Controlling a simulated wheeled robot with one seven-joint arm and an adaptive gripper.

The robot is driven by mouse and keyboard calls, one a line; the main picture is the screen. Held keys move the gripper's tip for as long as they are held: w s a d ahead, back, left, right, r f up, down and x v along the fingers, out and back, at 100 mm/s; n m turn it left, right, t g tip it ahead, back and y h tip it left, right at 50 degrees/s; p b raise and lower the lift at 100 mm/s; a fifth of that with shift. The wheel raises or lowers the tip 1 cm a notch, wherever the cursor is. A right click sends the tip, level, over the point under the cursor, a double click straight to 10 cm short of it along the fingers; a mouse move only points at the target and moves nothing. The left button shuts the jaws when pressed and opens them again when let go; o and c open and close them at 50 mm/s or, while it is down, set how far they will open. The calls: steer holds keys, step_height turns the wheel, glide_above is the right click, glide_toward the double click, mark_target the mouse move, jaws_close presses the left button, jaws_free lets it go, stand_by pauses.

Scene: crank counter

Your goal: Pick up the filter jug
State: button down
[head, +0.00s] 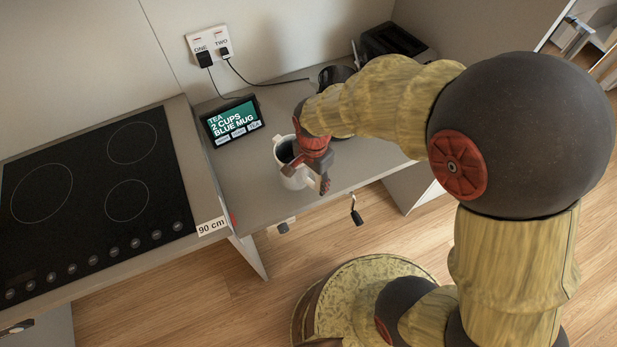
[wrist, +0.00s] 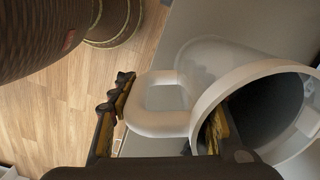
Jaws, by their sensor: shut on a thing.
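The filter jug, white with a dark inside, is on the grey counter near its front edge (head: 292,178). It looks upright; I cannot tell whether it is lifted. In the wrist view its round mouth (wrist: 243,78) is at the right and its loop handle (wrist: 160,122) points left. My gripper (head: 322,172) is at the jug's right side in the head view. In the wrist view my gripper (wrist: 168,112) has one finger left of the handle and the other at the mouth, inside the rim. It is shut on the jug, with handle and wall between its fingers.
A black hob (head: 90,190) lies left. A double socket with plugs (head: 209,45) is on the wall. A dark appliance (head: 395,42) is at the back. A small crank (head: 356,212) hangs at the counter's front.

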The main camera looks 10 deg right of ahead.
steer(key=s+d+r+p, duration=0.2)
steer(key=s+d+r, duration=0.3)
steer(key=s, duration=0.4)
steer(key=shift+s+d+r, duration=0.15)
steer(key=shift+d+r, duration=0.15)
steer(key=shift+r, duration=0.55)
steer(key=shift+s, duration=0.1)
